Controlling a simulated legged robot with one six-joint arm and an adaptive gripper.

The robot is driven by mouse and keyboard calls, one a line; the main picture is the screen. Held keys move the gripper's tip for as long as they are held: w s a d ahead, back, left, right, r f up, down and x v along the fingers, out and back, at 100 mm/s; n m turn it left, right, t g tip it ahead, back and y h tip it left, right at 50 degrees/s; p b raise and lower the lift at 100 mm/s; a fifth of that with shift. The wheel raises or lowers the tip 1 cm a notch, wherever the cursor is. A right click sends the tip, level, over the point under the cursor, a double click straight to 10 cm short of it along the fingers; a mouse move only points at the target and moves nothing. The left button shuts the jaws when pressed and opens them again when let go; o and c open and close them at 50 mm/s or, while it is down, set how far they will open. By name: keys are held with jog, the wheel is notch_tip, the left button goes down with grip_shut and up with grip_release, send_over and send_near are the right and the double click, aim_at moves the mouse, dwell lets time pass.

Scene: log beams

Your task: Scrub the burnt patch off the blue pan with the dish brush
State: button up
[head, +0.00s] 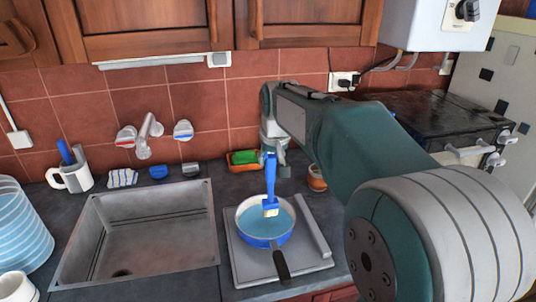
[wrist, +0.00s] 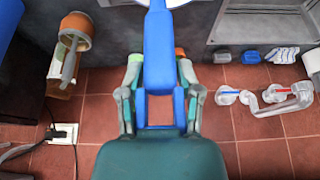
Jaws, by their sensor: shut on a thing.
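The blue dish brush (head: 271,185) stands nearly upright in the head view, with its pale bristles (head: 271,212) down inside the pan. My gripper (head: 273,158) is shut on the upper part of its handle. In the wrist view, the blue handle (wrist: 158,50) runs between the two fingers of my gripper (wrist: 158,75). The blue pan (head: 262,241) sits on a grey plate-like hob, its black handle pointing to the front. I cannot make out a burnt patch; the brush hides part of the pan floor. Whether the bristles touch the floor is unclear.
A grey sink (head: 85,240) lies left of the hob (head: 240,270). A green sponge in a red tray (head: 242,160) is behind the pan, and an orange-brown pot (head: 317,178) is to its right. A white mug (head: 72,178) stands at the back left. Wooden cabinets hang above.

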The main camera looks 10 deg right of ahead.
aim_at(271, 178)
jog(key=shift+s+d, duration=0.1)
jog(key=shift+d, duration=0.2)
jog(key=shift+f, duration=0.15)
jog(key=shift+a+f, duration=0.2)
jog(key=shift+f, duration=1.6)
jog(key=shift+d+f, duration=0.1)
jog(key=shift+f, duration=0.2)
jog(key=shift+f, duration=0.75)
dwell(1.5)
